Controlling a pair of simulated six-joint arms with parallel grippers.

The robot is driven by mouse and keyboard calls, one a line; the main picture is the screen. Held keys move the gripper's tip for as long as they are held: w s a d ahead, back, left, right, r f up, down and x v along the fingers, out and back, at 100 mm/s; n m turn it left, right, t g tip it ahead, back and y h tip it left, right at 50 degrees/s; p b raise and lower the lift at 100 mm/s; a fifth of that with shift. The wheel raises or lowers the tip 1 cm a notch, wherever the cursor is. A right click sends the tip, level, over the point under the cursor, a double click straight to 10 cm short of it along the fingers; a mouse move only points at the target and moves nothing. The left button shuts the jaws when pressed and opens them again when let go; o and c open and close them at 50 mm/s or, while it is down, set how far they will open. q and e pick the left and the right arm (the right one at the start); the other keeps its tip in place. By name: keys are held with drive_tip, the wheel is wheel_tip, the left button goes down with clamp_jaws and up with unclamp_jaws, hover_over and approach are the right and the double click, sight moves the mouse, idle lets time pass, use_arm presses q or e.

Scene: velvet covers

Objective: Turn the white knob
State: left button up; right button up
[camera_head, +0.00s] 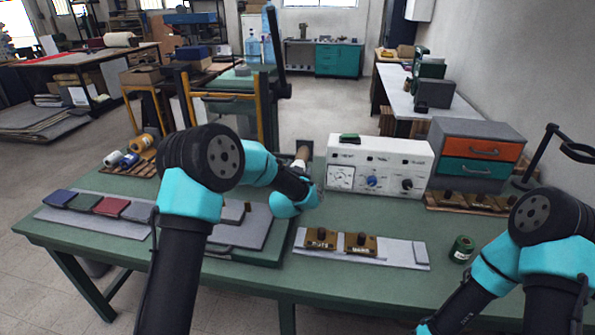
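A white control box (398,154) stands upright on the green table at the back right. Its front has a square gauge (341,178), a blue knob (372,181) and a black knob (407,185). I cannot make out a clearly white knob. My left arm reaches across from the left, and its gripper (316,194) is just left of the box, near the gauge's lower left corner. Its fingers are small and partly hidden by the wrist, so their opening is unclear. My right arm is at the lower right, and its gripper is out of the picture.
A green object (349,138) lies on the box. An orange and teal drawer unit (476,153) stands right of it. A green jar (462,249) stands right. Coloured cover swatches (110,206) lie left.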

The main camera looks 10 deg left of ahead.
use_arm(q)
drive_tip(key=n, duration=1.4)
drive_tip(key=shift+n, duration=0.3)
drive_tip(key=n, duration=0.3)
drive_tip(key=shift+n, duration=0.3)
drive_tip(key=n, duration=0.3)
drive_tip(key=shift+n, duration=0.3)
drive_tip(key=n, duration=0.6)
drive_tip(key=shift+n, duration=0.3)
